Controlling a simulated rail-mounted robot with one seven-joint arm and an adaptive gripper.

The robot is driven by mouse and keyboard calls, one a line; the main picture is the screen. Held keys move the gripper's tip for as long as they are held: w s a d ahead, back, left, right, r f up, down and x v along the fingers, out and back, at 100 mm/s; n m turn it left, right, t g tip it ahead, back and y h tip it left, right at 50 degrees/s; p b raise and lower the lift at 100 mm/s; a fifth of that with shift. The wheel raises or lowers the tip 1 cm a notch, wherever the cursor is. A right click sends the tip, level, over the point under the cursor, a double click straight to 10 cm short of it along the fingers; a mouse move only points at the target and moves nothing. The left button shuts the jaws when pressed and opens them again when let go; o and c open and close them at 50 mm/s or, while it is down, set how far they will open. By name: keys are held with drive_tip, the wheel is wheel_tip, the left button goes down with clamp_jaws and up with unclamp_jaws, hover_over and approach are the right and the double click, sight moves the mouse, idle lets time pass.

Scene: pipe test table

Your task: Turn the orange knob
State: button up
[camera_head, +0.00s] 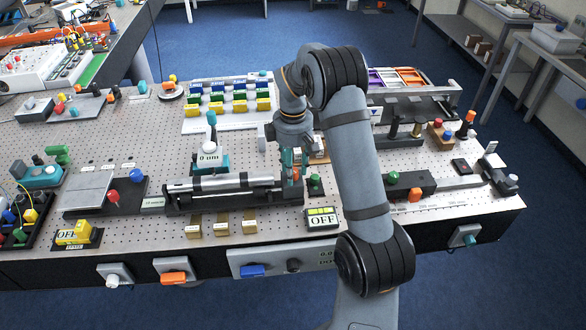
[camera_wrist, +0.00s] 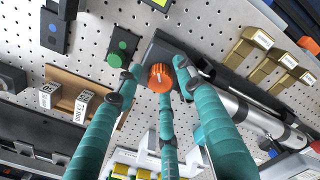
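An orange knob (camera_wrist: 160,78) with a pale line across its face shows in the wrist view, on the dark end block of a fixture holding a silver cylinder. In the head view a small bit of orange (camera_head: 294,174) shows at the right end of this fixture, mostly hidden by my gripper. My gripper (camera_head: 291,162) points down over it. In the wrist view its teal fingers (camera_wrist: 158,72) are apart, with tips around the knob. A narrow gap shows at the left finger; contact at the other fingers is unclear.
A green knob (camera_wrist: 116,55) on a black block stands close beside the fixture. The silver cylinder (camera_head: 222,183) runs left from the end block. An "OFF" display (camera_head: 322,218) and several brass blocks (camera_head: 222,226) stand in front. An orange handle (camera_head: 174,277) sits on the table's front face.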

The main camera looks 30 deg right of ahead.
clamp_jaws()
idle(0.5)
